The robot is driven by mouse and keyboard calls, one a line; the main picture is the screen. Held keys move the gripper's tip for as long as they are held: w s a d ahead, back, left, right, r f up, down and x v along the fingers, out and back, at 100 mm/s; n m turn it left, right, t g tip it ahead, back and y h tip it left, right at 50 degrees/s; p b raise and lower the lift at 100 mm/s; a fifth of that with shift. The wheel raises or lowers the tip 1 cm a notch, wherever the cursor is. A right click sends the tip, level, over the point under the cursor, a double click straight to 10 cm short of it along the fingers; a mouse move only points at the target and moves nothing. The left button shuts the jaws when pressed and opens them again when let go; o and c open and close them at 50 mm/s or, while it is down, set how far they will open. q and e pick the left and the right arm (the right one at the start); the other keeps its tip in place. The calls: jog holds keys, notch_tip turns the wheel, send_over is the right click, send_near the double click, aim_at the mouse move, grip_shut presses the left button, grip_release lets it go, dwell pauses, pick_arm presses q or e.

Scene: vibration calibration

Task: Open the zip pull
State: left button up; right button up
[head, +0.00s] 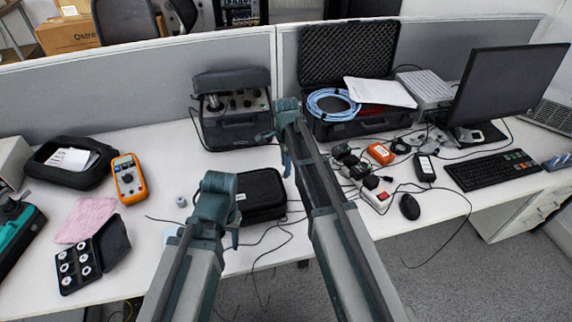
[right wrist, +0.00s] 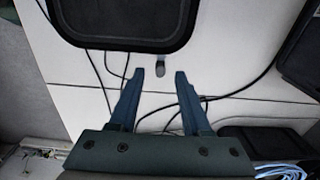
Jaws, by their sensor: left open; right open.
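A black zip case (head: 262,190) lies on the desk in the middle of the head view, partly hidden by my left arm. The case (right wrist: 125,22) fills the upper left of the right wrist view. A small grey tab, which looks like the zip pull (right wrist: 161,66), sticks out from its near edge. My right gripper (right wrist: 158,75) is open and empty. Its fingertips are either side of the tab's lower end, with no clear contact. In the head view my right gripper (head: 283,158) is just behind the case. My left gripper (head: 235,236) is in front of the case, its fingers mostly hidden.
A black instrument box (head: 232,110) stands behind the case. An open foam-lined case (head: 345,75) with a blue cable coil (head: 333,104) stands to the right. Loose black cables (head: 270,240) run around the zip case. An orange multimeter (head: 129,178) lies to the left.

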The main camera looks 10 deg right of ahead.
notch_tip(320, 180, up, 10)
jog(key=p, duration=0.9)
jog(key=shift+r, duration=0.2)
jog(key=shift+f, duration=0.1)
jog(key=s+a+n, duration=0.5)
jog(key=s+n, duration=0.5)
jog(key=s, duration=0.2)
jog(key=s+a+n+h, duration=0.1)
jog(key=s+a+n, duration=0.4)
jog(key=s+n, duration=0.6)
jog(key=shift+s, duration=0.65)
